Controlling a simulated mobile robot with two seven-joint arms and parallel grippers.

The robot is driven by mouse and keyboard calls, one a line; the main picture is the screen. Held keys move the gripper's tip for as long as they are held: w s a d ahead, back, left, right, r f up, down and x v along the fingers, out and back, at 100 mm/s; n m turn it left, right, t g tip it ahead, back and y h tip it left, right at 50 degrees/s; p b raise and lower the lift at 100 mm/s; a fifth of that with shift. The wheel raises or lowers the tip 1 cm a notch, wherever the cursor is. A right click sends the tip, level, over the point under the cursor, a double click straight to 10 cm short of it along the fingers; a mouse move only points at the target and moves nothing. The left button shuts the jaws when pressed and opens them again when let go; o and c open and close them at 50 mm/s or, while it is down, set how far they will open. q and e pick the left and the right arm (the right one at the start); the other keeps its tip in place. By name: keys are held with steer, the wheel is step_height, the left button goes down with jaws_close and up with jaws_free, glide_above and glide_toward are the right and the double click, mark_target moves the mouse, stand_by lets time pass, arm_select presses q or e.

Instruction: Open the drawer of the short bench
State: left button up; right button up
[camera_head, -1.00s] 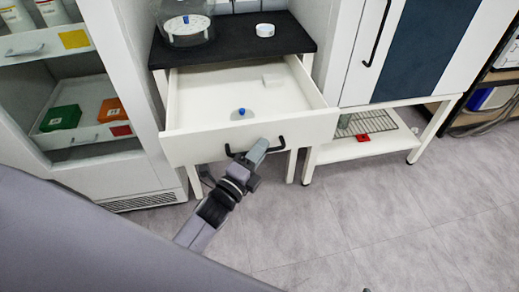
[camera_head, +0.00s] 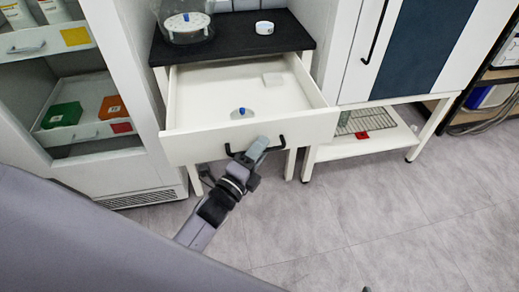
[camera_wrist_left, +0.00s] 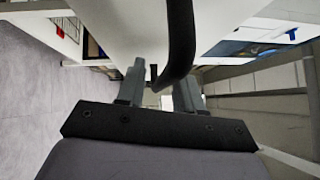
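The short bench (camera_head: 230,44) has a black top and stands at the upper middle of the head view. Its white drawer (camera_head: 200,148) is pulled well out, so its inside shows. A small blue-topped piece and a pale block lie in the drawer. The black bar handle (camera_head: 281,143) is on the drawer front. My left gripper (camera_head: 258,147) is at this handle. In the left wrist view, the two fingers of the gripper (camera_wrist_left: 163,86) stand apart, with the black handle (camera_wrist_left: 181,40) passing between them.
A white cabinet (camera_head: 140,90) with shelves stands close on the left. A tall white and dark-blue unit (camera_head: 415,50) on a low stand is to the right. A glass vessel (camera_head: 186,24) and a white dish (camera_head: 264,27) are on the bench top. Grey floor (camera_head: 380,225) is clear at front right.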

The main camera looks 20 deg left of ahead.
arm_select(q)
steer(key=v, duration=0.7)
stand_by(0.6)
steer(key=s+d+f+n+g+y, duration=0.1)
steer(key=s+f+n+g, duration=0.35)
steer(key=s+n, duration=0.4)
steer(key=s+f+n+g, duration=0.4)
steer(key=s+n+g, duration=0.1)
steer(key=n, duration=0.6)
step_height(320, 180, up, 10)
steer(key=a+p, duration=0.1)
steer(key=p, duration=1.2)
steer(key=shift+s+a+t+y, duration=0.15)
steer(key=shift+s+t+y, duration=0.15)
steer(key=shift+t, duration=0.15)
